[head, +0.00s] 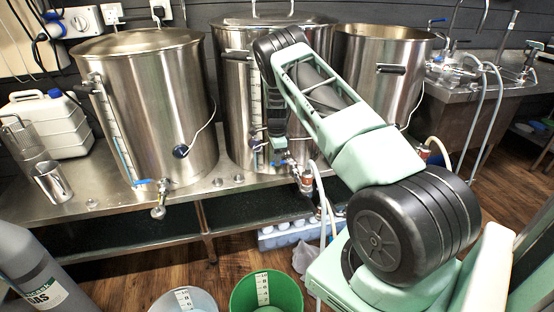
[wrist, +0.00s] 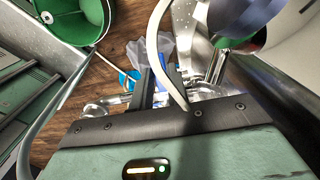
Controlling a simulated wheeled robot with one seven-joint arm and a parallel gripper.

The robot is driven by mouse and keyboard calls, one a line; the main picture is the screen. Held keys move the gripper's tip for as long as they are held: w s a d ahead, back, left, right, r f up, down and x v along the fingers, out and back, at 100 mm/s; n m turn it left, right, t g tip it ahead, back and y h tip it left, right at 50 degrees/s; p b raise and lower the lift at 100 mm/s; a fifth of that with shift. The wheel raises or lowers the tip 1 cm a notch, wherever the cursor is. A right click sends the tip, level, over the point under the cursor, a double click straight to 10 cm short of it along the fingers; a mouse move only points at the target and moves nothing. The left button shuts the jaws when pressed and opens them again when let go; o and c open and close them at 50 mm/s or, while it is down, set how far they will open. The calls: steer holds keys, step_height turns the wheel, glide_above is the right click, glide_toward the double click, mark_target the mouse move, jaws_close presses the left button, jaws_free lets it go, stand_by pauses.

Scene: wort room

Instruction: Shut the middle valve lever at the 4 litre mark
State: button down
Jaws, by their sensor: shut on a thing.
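The middle steel kettle (head: 235,100) stands on the bench with a valve low on its front. Its blue lever (head: 283,161) shows partly beside my gripper (head: 278,147). In the wrist view my gripper's dark fingers (wrist: 153,88) are closed around the blue lever (wrist: 128,82), with parts of the lever on either side. The green bucket (head: 290,283) stands on the floor below, with a white scale strip (head: 263,289) inside. Pale liquid shows low in it, but I cannot read its level against the 4 mark. The bucket also shows in the wrist view (wrist: 112,18).
The left kettle (head: 160,110) has its own blue-levered valve (head: 150,183). The right kettle (head: 378,75) is partly behind my arm. A pale hose (wrist: 160,50) passes close to my fingers. A white bucket (head: 205,300) stands left of the green one.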

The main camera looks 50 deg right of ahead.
steer(key=shift+w+d+r, duration=0.1)
steer(key=c, duration=1.4)
jaws_free()
steer(key=shift+o, duration=0.2)
step_height(320, 180, up, 17)
steer(key=shift+r, duration=0.15)
